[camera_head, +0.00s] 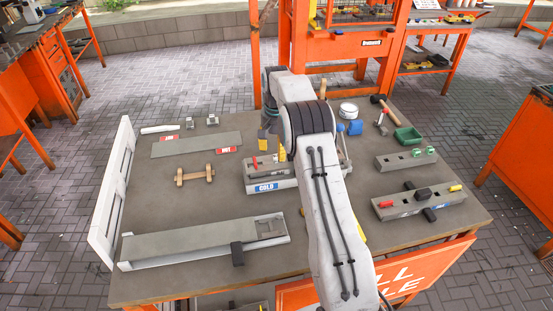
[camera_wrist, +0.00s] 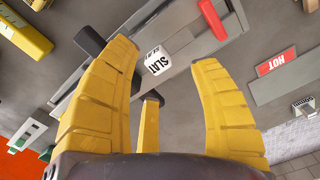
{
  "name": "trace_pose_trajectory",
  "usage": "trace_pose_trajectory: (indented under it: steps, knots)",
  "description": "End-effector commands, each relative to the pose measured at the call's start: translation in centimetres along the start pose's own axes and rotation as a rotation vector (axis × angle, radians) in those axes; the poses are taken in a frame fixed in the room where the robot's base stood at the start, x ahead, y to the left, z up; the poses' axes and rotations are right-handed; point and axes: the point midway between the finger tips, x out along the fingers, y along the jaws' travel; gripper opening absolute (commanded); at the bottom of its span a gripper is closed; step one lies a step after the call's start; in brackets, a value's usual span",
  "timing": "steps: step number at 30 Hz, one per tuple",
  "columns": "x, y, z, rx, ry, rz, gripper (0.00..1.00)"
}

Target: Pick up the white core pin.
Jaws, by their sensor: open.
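A white rod (camera_head: 160,129), which may be the white core pin, lies on the table at the back left in the head view. My gripper (camera_head: 273,144) is well to its right, above the grey mould (camera_head: 262,177) with the blue COLD label. In the wrist view my gripper (camera_wrist: 166,56) is open, its yellow fingers apart. A white, round-ended piece marked SLAT (camera_wrist: 157,62) shows between the fingertips, over the mould; I cannot tell whether it is a pin. Nothing is visibly held. My arm hides part of the mould in the head view.
A long grey mould (camera_head: 190,239) lies at the front left, a wooden dumbbell-shaped piece (camera_head: 194,176) behind it. A flat plate (camera_head: 187,146) with red labels lies at the back left. Moulds (camera_head: 420,203), a green tray (camera_head: 408,138) and a hammer (camera_head: 380,121) are at right.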

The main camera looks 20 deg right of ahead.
Motion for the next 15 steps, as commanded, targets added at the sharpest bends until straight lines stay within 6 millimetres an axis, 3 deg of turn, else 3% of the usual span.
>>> trace_pose_trajectory:
  steps: [7,15]
  knots:
    - [2.6,0.2,0.3,0.000,-0.003,0.001,0.56]
    - [3.6,0.2,0.2,0.000,0.000,0.000,0.56]
